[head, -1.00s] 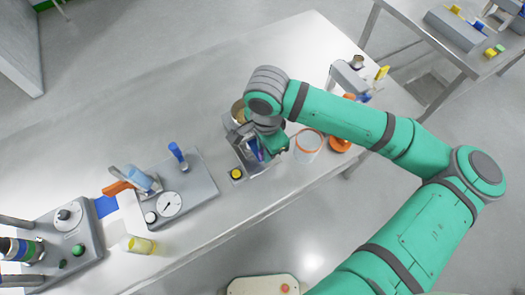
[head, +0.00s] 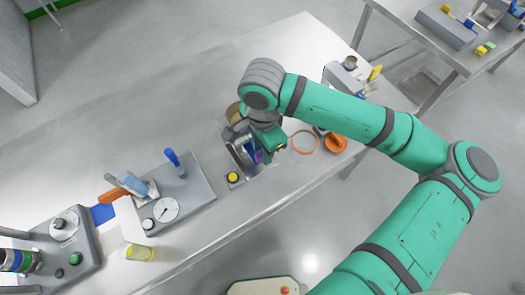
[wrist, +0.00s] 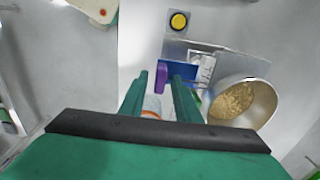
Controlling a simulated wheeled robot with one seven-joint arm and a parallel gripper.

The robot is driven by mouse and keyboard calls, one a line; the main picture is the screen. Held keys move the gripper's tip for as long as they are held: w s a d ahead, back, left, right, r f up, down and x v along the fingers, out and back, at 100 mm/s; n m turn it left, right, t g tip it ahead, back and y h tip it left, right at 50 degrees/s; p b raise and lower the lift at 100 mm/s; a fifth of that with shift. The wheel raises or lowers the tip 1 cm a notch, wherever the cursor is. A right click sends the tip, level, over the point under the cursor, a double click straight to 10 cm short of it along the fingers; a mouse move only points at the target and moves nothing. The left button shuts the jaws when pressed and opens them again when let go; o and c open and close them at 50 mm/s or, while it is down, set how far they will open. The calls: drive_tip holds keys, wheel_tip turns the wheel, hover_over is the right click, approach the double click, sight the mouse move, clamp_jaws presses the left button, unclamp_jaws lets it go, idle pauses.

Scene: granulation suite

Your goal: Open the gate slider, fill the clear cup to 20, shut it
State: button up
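A metal dispenser stands mid-table, with a round hopper (wrist: 238,100) of tan granules and a blue panel (wrist: 178,68). A purple tab (wrist: 162,78), apparently the gate slider, sticks out by the panel; it also shows in the head view (head: 258,157). My gripper (wrist: 160,76) is open, its two green fingers on either side of the purple tab, with small gaps showing. I cannot tell the tab's depth between them.
A yellow button (head: 232,177) is at the dispenser's front. An orange round object (head: 335,143) sits right of the cup. A grey dial unit (head: 190,195) and a yellow-banded clear container (head: 138,251) stand to the left. The table's back is clear.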

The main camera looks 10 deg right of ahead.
drive_tip(key=shift+r, duration=2.4)
